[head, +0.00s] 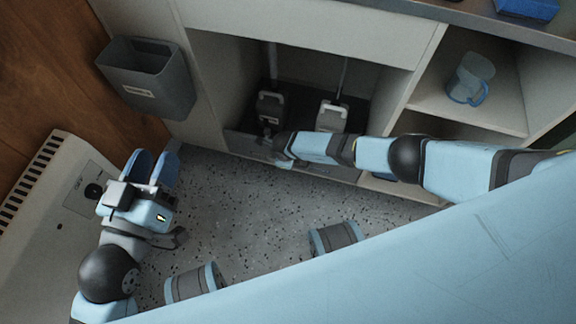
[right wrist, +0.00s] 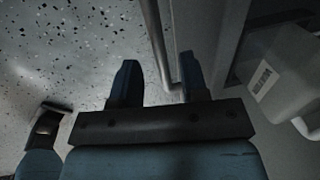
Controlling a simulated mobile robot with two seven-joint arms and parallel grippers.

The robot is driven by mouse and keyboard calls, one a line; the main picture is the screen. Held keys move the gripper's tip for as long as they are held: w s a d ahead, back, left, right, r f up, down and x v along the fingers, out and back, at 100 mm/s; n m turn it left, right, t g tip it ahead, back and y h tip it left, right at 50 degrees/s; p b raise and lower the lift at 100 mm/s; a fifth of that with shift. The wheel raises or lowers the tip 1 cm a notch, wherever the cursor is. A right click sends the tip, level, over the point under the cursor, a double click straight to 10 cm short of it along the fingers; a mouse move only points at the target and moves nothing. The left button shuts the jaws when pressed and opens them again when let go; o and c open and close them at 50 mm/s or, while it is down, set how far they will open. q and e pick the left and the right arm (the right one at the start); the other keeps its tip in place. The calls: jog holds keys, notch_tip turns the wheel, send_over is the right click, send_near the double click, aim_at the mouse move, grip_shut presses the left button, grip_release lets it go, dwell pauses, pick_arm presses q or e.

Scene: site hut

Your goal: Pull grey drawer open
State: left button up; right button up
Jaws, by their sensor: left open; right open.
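The grey drawer (head: 335,171) is low in the cabinet, at the bottom of a dark recess; its front is partly hidden by my right arm. I cannot tell how far out it stands. My right gripper (head: 272,148) is at the drawer front. In the right wrist view a thin metal bar handle (right wrist: 153,38) runs between the fingers of my open right gripper (right wrist: 159,72), beside a grey panel; contact is not clear. My left gripper (head: 152,167) is open and empty, away from the drawer on the left, above the floor.
Two grey canisters with handles, one left (head: 270,106) and one right (head: 332,116), stand in the recess. A grey bin (head: 150,85) hangs on the cabinet's left side. A blue-grey jug (head: 470,78) is on the right shelf. A white heater (head: 50,200) stands left. The speckled floor (head: 240,205) before the drawer is clear.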

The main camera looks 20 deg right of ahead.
jog(key=shift+w+d+f+b, duration=0.1)
jog(key=shift+f+b, duration=0.15)
jog(key=shift+f, duration=0.35)
jog(key=shift+w+d+f+b, duration=0.1)
jog(key=shift+f+b, duration=0.1)
jog(key=shift+f, duration=0.4)
pick_arm(q)
notch_tip(320, 180, down, 2)
jog(key=shift+d+f+g, duration=0.1)
jog(key=shift+f+g, duration=0.1)
jog(key=shift+g, duration=0.3)
pick_arm(e)
grip_shut()
pick_arm(q)
jog(key=shift+f, duration=0.1)
pick_arm(e)
jog(key=shift+a, duration=0.1)
